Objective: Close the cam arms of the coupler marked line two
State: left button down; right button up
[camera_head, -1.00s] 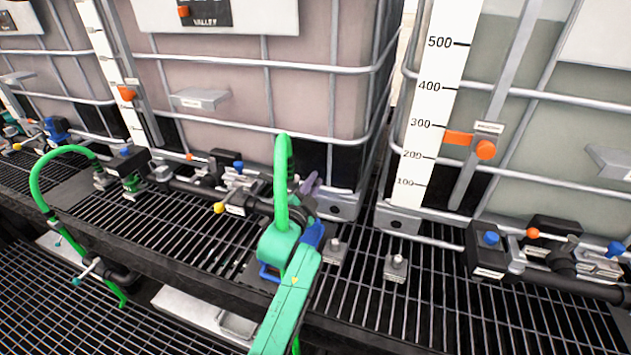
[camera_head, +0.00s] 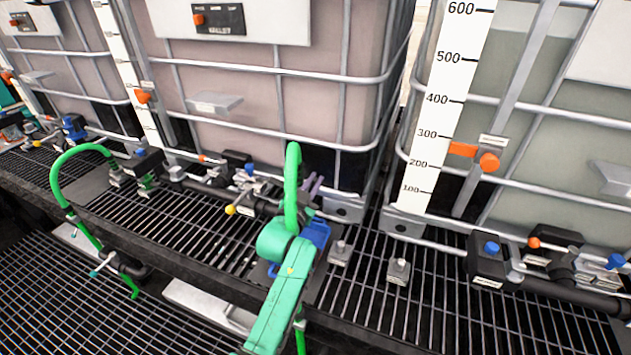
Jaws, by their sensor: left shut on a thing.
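My left gripper (camera_head: 316,236) has a blue body at the end of my green arm, near the middle of the view. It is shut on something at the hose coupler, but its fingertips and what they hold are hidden. Purple cam arms (camera_head: 314,186) stick up just behind the green hose (camera_head: 292,180), above my gripper. The coupler body is mostly hidden by the hose, the gripper and the arm. I cannot read a line two mark. My right gripper is not in view.
Caged totes (camera_head: 270,100) stand behind the grated deck (camera_head: 430,290). A valve with a yellow knob (camera_head: 231,210) lies left of my gripper. Small grey blocks (camera_head: 398,271) stand right of it. A blue-knobbed black box (camera_head: 487,258) is farther right. Open grating lies between.

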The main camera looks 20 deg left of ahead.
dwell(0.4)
pick_arm(q)
jog(key=c, duration=0.9)
grip_release()
